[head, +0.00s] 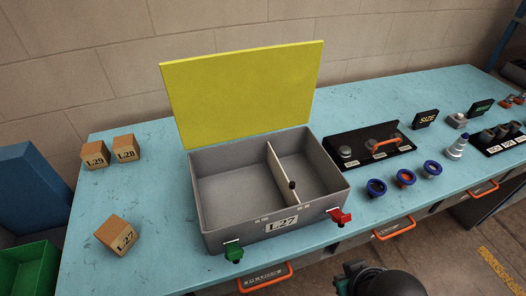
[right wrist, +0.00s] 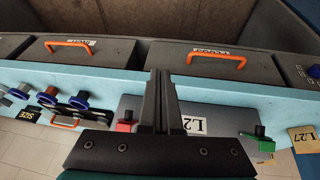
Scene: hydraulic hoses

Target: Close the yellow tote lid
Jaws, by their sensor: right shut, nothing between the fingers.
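The yellow lid (head: 243,92) stands raised, leaning slightly back along the rear edge of the grey tote (head: 220,222). The tote is open, and a pale divider (head: 279,172) splits it into two compartments. Its front carries an L27 label, a green latch (head: 233,250) at left and a red latch (head: 340,216) at right. My right gripper (right wrist: 161,75) is shut and empty in the right wrist view, where the tote's front (right wrist: 205,123) shows beyond it. In the head view my dark right wrist is at the bottom, in front of the bench; its fingers are hard to make out. My left gripper is not visible.
Boxes L29 (head: 95,154), L28 (head: 125,148) and L27 (head: 117,235) sit left of the tote on the blue bench (head: 85,207). A black hose panel (head: 370,146) and blue-ringed fittings (head: 405,177) stand to its right. Orange drawer handles (head: 265,277) stick out in front.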

